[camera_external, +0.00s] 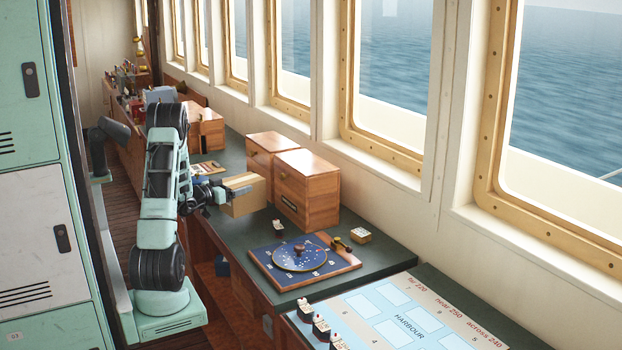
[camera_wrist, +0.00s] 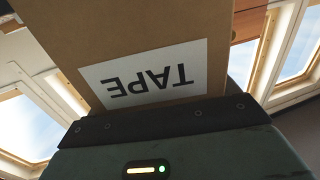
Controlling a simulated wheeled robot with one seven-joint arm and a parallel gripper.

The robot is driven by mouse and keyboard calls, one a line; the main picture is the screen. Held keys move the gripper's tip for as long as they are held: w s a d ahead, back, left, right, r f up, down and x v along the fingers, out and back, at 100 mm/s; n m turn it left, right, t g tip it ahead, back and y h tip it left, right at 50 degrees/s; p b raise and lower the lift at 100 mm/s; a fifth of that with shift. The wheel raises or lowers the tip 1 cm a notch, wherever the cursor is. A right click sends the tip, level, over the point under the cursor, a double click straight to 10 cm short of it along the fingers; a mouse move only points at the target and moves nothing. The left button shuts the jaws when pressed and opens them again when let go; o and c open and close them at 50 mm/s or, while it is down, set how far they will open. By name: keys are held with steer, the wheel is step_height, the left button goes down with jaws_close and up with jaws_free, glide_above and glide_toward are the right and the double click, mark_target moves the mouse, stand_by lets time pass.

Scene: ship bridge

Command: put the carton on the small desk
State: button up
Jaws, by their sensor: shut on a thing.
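The carton (camera_external: 243,195) is a brown cardboard box beside two wooden cabinets, at the dark green counter. In the wrist view the carton (camera_wrist: 140,35) fills the upper middle, and its white label reads TAPE upside down. My gripper (camera_external: 222,193) is shut on the carton from its left side. In the wrist view the dark edge of my gripper (camera_wrist: 165,122) lies against the carton. I cannot tell whether the carton touches the counter. I cannot tell which surface is the small desk.
Two wooden cabinets (camera_external: 307,190) stand right of the carton. A blue plotting board (camera_external: 265,262) with a round dial lies nearer on the green counter (camera_external: 375,243). A chart panel marked HARBOUR (camera_external: 400,315) is at the front right. Green lockers (camera_external: 25,130) stand at the left.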

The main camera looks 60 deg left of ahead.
steer(key=shift+f, duration=1.9)
steer(key=shift+f, duration=0.3)
steer(key=o, duration=1)
steer(key=shift+o, duration=0.2)
steer(key=shift+r, duration=0.1)
steer(key=shift+b+v, duration=0.65)
steer(key=shift+v, duration=3.15)
